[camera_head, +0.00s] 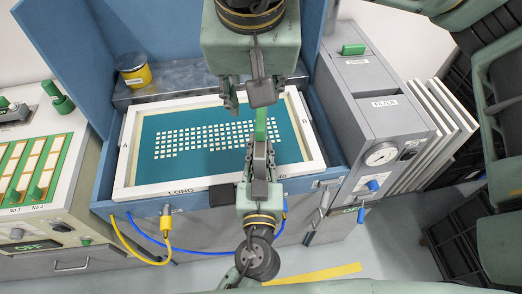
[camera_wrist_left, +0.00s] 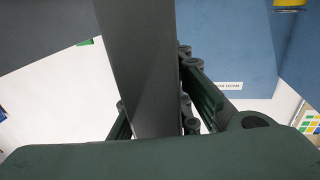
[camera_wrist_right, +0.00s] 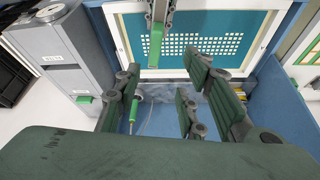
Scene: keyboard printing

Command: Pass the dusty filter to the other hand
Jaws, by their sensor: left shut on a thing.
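My left gripper (camera_head: 259,160), coming up from the bottom of the head view, is shut on the filter (camera_head: 261,124). The filter's green end sticks out toward the back, over the printing screen. In the left wrist view a dark grey slab (camera_wrist_left: 138,70), seemingly the filter's body, rises close up between the fingers. My right gripper (camera_head: 247,97) faces it from the back with fingers spread and empty. In the right wrist view the filter's green end (camera_wrist_right: 156,45) shows just ahead, between the lines of the open right fingers (camera_wrist_right: 165,82). Contact with them cannot be told.
The white-framed screen (camera_head: 122,170) with its teal mesh lies below both grippers. The grey filter cabinet (camera_head: 385,112) with a gauge stands at the right. A yellow jar (camera_head: 134,72) stands at the back left. A green-slotted panel (camera_head: 35,165) is at the left.

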